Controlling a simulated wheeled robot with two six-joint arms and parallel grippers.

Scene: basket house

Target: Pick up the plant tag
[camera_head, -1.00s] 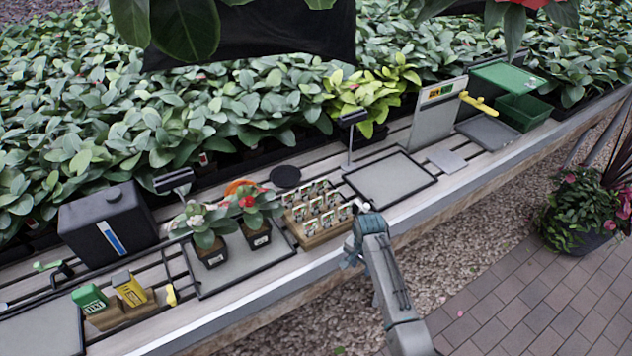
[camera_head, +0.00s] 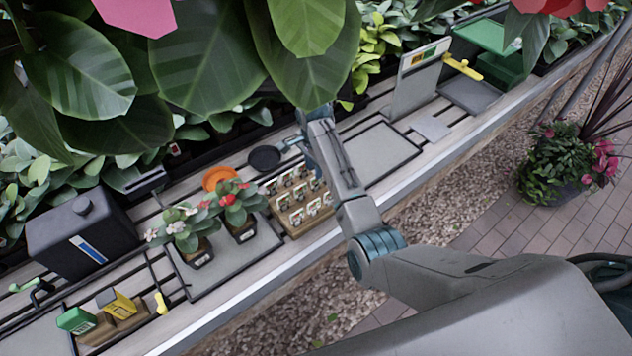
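Several small plant tags (camera_head: 297,217) with pictures on them stand in rows in a wooden tray (camera_head: 318,223) on the bench. My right arm reaches in from the lower right and passes over the right side of this tray, hiding part of it. My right gripper (camera_head: 287,145) is at the arm's far end, beyond the tray and near a black disc. Its fingers are small and partly hidden, so I cannot tell whether they are open or shut. No tag can be made out in it. My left gripper is not in view.
Two potted flowers (camera_head: 238,205) stand left of the tag tray. A black disc (camera_head: 264,158) and an orange ring (camera_head: 219,178) lie behind it. A bare grey mat (camera_head: 380,155) lies to the right. Large leaves (camera_head: 200,60) hang close to the camera.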

